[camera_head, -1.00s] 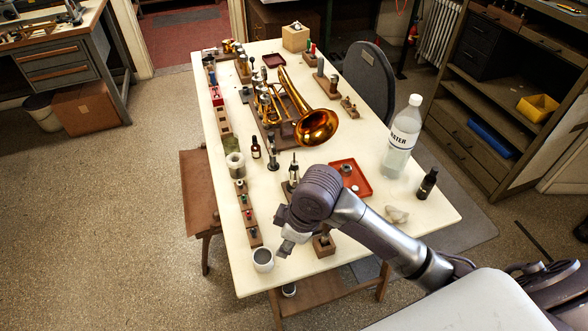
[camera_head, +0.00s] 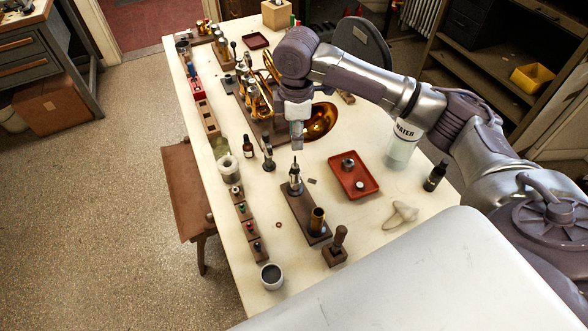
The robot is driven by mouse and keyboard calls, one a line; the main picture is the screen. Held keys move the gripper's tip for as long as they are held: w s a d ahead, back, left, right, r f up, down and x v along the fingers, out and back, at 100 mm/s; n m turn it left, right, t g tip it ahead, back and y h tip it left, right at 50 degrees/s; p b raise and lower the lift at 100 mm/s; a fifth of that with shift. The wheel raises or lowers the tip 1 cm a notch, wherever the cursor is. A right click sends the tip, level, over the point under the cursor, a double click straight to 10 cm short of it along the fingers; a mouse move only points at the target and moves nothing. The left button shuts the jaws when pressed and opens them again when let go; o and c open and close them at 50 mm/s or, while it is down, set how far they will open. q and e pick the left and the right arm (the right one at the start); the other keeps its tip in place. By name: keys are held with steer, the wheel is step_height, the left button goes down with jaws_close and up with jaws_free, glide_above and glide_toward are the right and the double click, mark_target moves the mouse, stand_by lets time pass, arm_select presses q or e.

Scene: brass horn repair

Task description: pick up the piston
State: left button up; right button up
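A slim silver piston (camera_head: 295,180) with a thin dark stem on top stands upright at the far end of a dark wooden block (camera_head: 302,210). I see a small gap between fingertips and stem. My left gripper is out of view.
A red tray (camera_head: 366,193) with small metal parts lies right of the piston. A small dark bottle (camera_head: 248,147) and a dark-based tool (camera_head: 268,155) stand to the left.

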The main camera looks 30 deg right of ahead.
mark_target(295, 157)
steer(key=f, duration=0.2)
steer(key=f+p, duration=0.1)
steer(key=f, duration=0.1)
steer(key=w+f, duration=0.1)
steer(key=f, duration=0.1)
steer(key=shift+d+f, duration=0.1)
steer(key=shift+f, duration=0.05)
step_height(295, 157, down, 3)
steer(key=shift+w+f+p, duration=0.1)
steer(key=shift+w+p, duration=0.05)
steer(key=shift+p, duration=0.35)
steer(key=shift+f, duration=0.1)
jaws_close()
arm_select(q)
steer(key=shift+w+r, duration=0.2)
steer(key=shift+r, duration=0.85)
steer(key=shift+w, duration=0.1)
